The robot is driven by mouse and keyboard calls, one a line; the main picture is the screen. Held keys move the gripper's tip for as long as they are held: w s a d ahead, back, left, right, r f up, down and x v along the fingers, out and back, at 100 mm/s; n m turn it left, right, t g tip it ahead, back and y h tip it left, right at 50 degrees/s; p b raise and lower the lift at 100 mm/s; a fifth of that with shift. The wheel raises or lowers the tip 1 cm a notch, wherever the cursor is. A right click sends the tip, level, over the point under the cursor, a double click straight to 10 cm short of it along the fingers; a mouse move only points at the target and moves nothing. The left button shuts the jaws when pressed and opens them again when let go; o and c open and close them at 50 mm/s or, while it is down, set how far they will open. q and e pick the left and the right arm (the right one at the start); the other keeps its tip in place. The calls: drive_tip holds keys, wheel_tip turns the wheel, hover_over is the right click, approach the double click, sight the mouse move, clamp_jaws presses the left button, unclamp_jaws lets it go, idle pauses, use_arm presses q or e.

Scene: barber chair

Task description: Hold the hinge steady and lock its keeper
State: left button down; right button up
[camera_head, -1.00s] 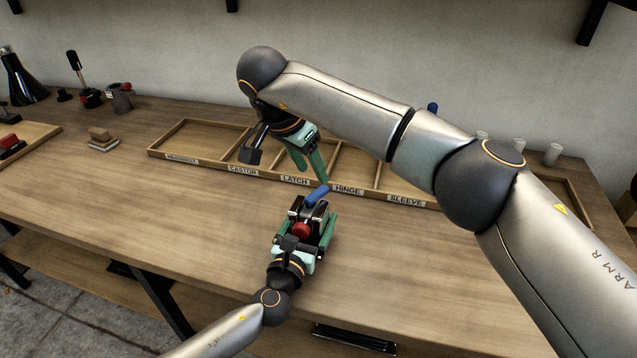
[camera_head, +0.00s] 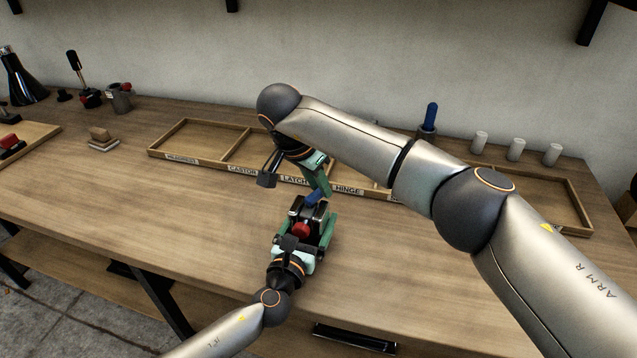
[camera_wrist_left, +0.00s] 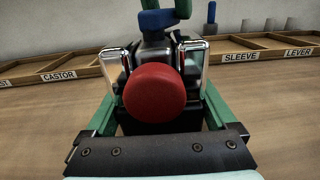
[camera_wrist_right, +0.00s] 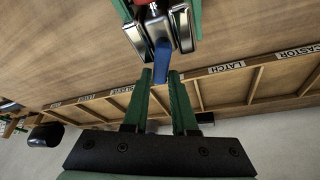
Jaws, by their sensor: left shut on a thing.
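The hinge (camera_head: 307,211) is a dark block with chrome sides, a red knob (camera_head: 301,230) and a blue lever, apparently the keeper (camera_head: 313,197). My left gripper (camera_head: 311,220) is shut on the hinge, its green fingers along both sides, above the bench front. In the left wrist view the red knob (camera_wrist_left: 155,92) covers much of the block. My right gripper (camera_head: 320,181) comes down from behind the hinge. In the right wrist view its fingers (camera_wrist_right: 160,76) are apart, with the tip of the blue lever (camera_wrist_right: 162,60) between them. Contact with the lever cannot be told.
A wooden compartment tray (camera_head: 240,174) with labels lies behind the hinge, partly hidden by my right arm. A blue-handled tool (camera_head: 430,118) and white cylinders (camera_head: 516,150) stand behind it. Small blocks (camera_head: 103,140) lie at left. The bench (camera_head: 150,215) is clear left of the hinge.

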clamp_jaws()
drive_tip(key=shift+m, duration=0.3)
drive_tip(key=shift+s+d+m+g+h, duration=0.1)
drive_tip(key=shift+s+m+g+h, duration=0.15)
drive_tip(key=shift+m, duration=0.6)
drive_tip(key=shift+s+d+m+g+h, duration=0.15)
drive_tip(key=shift+m+g, duration=0.2)
drive_tip(key=shift+m, duration=0.45)
drive_tip(key=shift+s+d+m+g+h, duration=0.1)
drive_tip(key=shift+m+g+h, duration=0.15)
drive_tip(key=shift+m, duration=0.6)
drive_tip(key=shift+o, duration=2.2)
unclamp_jaws()
